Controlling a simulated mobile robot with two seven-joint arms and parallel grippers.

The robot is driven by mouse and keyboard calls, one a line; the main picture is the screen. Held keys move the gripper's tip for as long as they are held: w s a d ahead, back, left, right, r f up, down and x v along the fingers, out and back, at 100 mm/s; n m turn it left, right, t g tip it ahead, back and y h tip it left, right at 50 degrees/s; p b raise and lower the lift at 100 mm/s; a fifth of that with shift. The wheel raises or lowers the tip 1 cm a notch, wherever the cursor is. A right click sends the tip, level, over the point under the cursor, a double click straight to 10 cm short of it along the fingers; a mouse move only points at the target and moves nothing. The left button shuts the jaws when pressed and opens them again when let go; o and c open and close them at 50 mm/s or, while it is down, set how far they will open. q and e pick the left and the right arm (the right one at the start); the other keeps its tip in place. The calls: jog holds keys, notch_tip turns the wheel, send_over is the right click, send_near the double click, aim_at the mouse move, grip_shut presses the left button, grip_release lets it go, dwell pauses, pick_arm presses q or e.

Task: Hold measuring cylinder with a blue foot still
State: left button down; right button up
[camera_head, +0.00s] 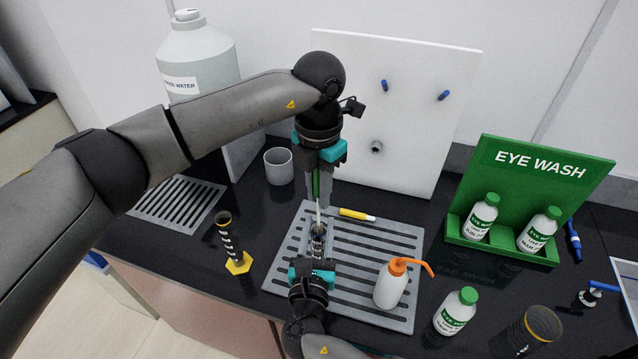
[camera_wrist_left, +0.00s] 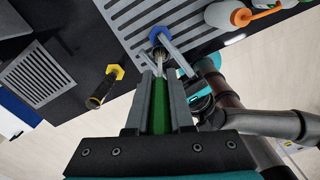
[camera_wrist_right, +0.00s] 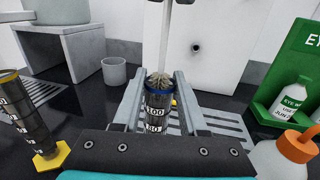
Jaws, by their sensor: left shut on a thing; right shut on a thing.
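The measuring cylinder (camera_head: 317,240) stands upright over the grated mat, dark with white numbers and a blue ring near its mouth in the right wrist view (camera_wrist_right: 157,110). My right gripper (camera_head: 314,268) is shut on it, with one finger on each side. My left gripper (camera_head: 318,188) is above, shut on the green handle of a brush (camera_wrist_left: 160,105). The brush's thin pale rod points down, and its bristles (camera_wrist_right: 159,79) are at the cylinder's mouth. How deep they reach is hidden. A blue foot (camera_wrist_left: 158,34) shows below the cylinder in the left wrist view.
A yellow-footed cylinder (camera_head: 238,264) stands left of the grated mat (camera_head: 394,318). A wash bottle (camera_head: 390,286) and a yellow marker-like stick (camera_head: 357,214) are on the mat. Eye-wash bottles in a green stand (camera_head: 550,160) are at the right. A grey cup (camera_head: 279,167) stands behind.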

pick_arm(q)
jog(key=shift+f, duration=1.8)
jog(key=shift+w, duration=0.25)
jog(key=shift+r, duration=1.5)
jog(key=shift+f, duration=1.5)
jog(key=shift+r, duration=0.1)
